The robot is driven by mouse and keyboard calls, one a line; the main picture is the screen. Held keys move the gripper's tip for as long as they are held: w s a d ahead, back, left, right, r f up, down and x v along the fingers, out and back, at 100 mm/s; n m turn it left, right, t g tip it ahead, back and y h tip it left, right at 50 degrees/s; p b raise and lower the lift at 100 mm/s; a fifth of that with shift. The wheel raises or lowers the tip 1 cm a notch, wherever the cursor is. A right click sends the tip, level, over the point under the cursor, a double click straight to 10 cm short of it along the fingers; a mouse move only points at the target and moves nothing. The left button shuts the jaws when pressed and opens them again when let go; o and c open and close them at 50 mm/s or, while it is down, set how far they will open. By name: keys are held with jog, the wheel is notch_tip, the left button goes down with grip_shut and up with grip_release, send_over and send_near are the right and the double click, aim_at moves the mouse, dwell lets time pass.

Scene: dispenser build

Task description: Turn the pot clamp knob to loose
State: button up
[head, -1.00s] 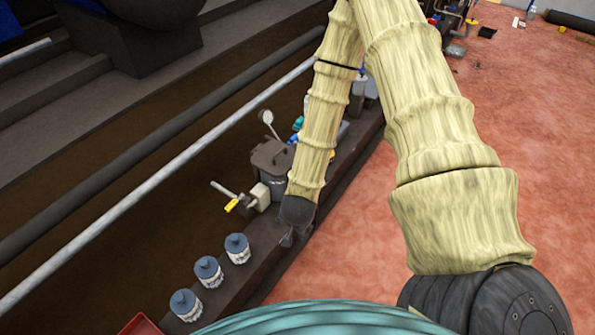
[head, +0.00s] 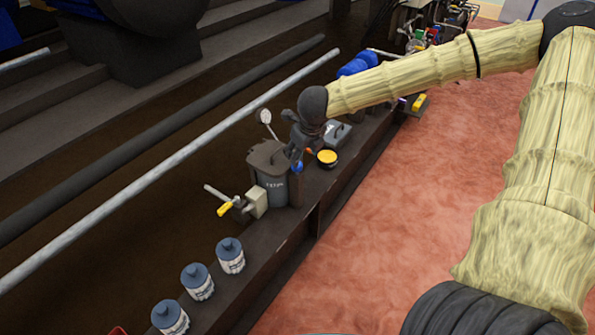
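A dark grey pot (head: 270,187) with a lid and pale lettering on its front stands upright on the narrow brown ledge. My gripper (head: 296,155) is at the pot's upper right edge, with its fingers pointing down. A small blue part (head: 297,168) shows just under the fingers, and a small orange part (head: 309,151) shows beside them. I cannot tell which part is the clamp knob or whether the fingers touch it. The fingers are small, dark and partly overlapped, so their opening is unclear.
A beige box with a yellow-handled lever (head: 226,209) is left of the pot. Several white jars with blue lids (head: 230,256) stand nearer on the ledge. A yellow-topped round tin (head: 327,158) and a grey box (head: 337,134) lie right of the gripper. A long pale rail (head: 150,179) runs behind.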

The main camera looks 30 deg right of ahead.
jog(key=shift+m, duration=0.7)
jog(key=b+x, duration=0.1)
jog(key=x, duration=0.2)
jog(key=b+x, duration=0.1)
jog(key=x, duration=0.2)
jog(key=b+x, duration=0.2)
jog(key=x, duration=0.2)
jog(key=shift+w+d, duration=0.1)
jog(key=shift+w, duration=0.25)
jog(key=shift+r+y, duration=0.1)
jog(key=shift+y, duration=0.2)
jog(key=c, duration=1)
